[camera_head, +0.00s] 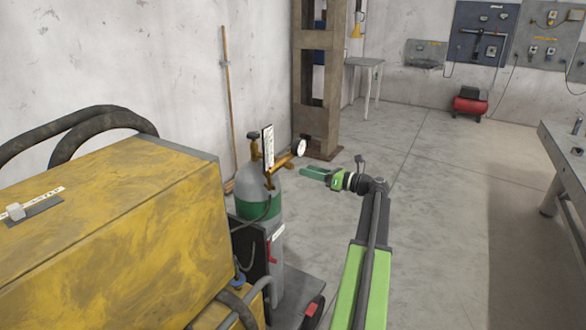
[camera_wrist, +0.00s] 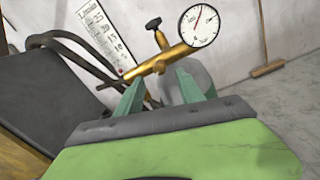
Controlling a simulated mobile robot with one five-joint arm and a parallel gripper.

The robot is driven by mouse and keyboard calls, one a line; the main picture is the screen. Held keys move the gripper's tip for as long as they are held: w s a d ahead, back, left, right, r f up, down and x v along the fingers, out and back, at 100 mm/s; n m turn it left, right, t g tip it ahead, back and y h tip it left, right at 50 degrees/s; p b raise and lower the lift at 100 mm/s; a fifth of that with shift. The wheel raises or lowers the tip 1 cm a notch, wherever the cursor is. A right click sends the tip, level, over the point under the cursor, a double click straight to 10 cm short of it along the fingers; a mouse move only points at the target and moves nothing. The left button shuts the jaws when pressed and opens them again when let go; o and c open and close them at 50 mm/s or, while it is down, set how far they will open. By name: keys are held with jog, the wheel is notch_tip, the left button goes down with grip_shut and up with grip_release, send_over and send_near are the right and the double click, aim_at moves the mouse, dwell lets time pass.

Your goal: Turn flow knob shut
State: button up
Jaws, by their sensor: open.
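A brass regulator (camera_wrist: 152,66) sits on top of the grey and green gas cylinder (camera_head: 262,200). A black knob (camera_wrist: 153,24) on a short brass stem rises from the regulator in the wrist view. A white scaled flow tube (camera_wrist: 100,35) stands left of it and a round dial gauge (camera_wrist: 199,26) right of it. The tube (camera_head: 267,146) and gauge (camera_head: 300,147) also show in the head view. My gripper (camera_wrist: 161,76) is open and empty, its green fingers apart, pointing toward the regulator. In the head view my gripper (camera_head: 307,172) is right of the cylinder, apparently apart from the knob.
A large yellow machine (camera_head: 120,230) with black hoses fills the left, beside the cylinder. A wooden pole (camera_head: 227,100) leans on the wall, and a brown pillar (camera_head: 316,80) stands behind. A metal table (camera_head: 565,150) is at right. The floor between is clear.

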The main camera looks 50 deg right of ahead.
aim_at(293, 166)
jog(key=x, duration=0.6)
jog(key=shift+w, duration=0.2)
grip_shut()
